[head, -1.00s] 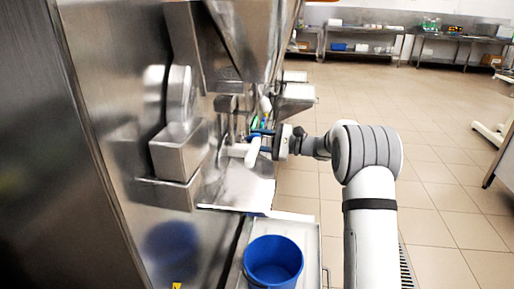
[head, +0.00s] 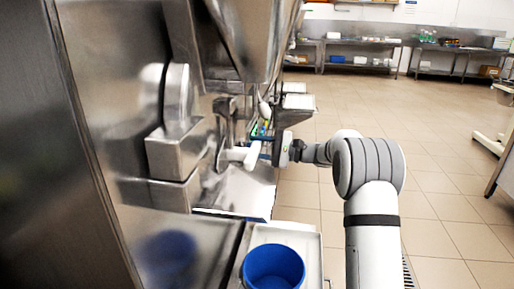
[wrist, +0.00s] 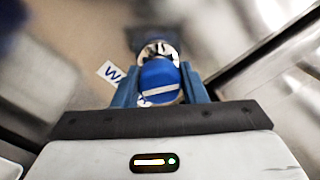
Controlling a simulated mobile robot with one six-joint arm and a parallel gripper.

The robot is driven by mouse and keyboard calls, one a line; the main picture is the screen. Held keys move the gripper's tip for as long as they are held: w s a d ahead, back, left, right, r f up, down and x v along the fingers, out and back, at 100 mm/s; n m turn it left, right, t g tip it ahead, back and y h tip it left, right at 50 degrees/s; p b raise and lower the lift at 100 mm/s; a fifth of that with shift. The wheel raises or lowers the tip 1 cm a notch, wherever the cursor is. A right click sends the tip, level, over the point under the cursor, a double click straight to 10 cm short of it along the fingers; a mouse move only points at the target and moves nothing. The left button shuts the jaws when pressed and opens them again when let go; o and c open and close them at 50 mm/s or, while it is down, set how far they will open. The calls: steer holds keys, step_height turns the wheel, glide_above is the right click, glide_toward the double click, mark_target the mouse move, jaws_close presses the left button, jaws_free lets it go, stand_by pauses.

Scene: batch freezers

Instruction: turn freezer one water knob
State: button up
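The blue water knob (wrist: 160,78), with a pale bar across its face, sits in the middle of the wrist view on a metal fitting. My gripper (wrist: 159,88) has one blue finger on each side of the knob. Both fingers look pressed against its sides, with no clear gap. In the head view my gripper (head: 268,142) is at the freezer front (head: 215,140). The knob is too small and covered there to make out.
A white handle (head: 240,154) and metal boxes (head: 175,155) stick out of the freezer close to my gripper. A blue bucket (head: 273,267) stands below. Open tiled floor (head: 440,130) lies right of my arm, with steel tables (head: 355,50) at the back.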

steer(key=o, duration=0.4)
steer(key=shift+d, duration=0.1)
steer(key=p+v, duration=0.1)
steer(key=v, duration=0.6)
steer(key=shift+s+d, duration=0.1)
steer(key=shift+d, duration=0.25)
